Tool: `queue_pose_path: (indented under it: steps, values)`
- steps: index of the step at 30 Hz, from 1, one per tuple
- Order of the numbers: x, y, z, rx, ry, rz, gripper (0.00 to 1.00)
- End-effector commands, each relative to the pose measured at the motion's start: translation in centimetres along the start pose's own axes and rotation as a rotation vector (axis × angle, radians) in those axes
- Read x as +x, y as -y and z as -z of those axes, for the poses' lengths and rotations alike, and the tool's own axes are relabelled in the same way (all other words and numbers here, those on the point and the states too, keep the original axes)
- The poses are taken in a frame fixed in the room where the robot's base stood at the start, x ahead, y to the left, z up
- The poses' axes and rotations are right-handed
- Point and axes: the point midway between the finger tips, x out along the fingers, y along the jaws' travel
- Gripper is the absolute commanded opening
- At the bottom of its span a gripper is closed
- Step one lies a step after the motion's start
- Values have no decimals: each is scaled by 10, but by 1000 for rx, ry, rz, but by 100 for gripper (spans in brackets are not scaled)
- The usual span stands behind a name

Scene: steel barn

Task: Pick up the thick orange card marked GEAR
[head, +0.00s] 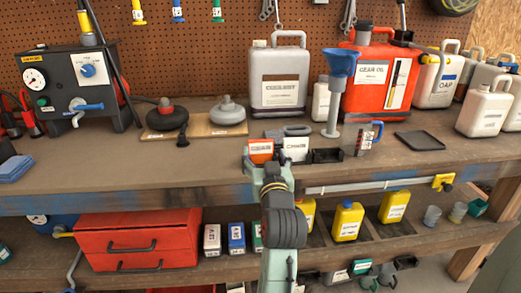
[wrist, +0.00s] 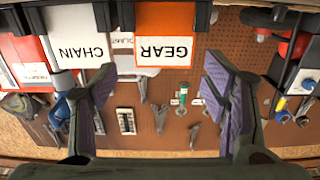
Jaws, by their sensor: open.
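The orange card (head: 260,147) stands upright on the workbench near its front edge, with a white label. In the wrist view, where the scene is upside down, its label reads GEAR and the orange card (wrist: 165,21) shows at the top. A white card marked CHAIN (head: 296,146) stands beside it on the right in the head view; the wrist view shows this white card (wrist: 80,36) too. My gripper (head: 268,167) is open and empty in front of the orange card. In the wrist view, the fingers of my gripper (wrist: 160,70) are spread wide, with the card beyond and between them.
A black tray (head: 327,155) sits right of the cards. A white jug (head: 279,80) and a red gear oil can (head: 378,85) stand behind.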

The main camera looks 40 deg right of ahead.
Motion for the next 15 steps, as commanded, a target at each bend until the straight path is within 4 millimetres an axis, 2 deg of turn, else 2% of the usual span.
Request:
queue_pose_path:
  steps: [7, 15]
  values:
    - [22, 2, 4, 0, -1, 2, 68]
    - [59, 4, 7, -1, -2, 0, 68]
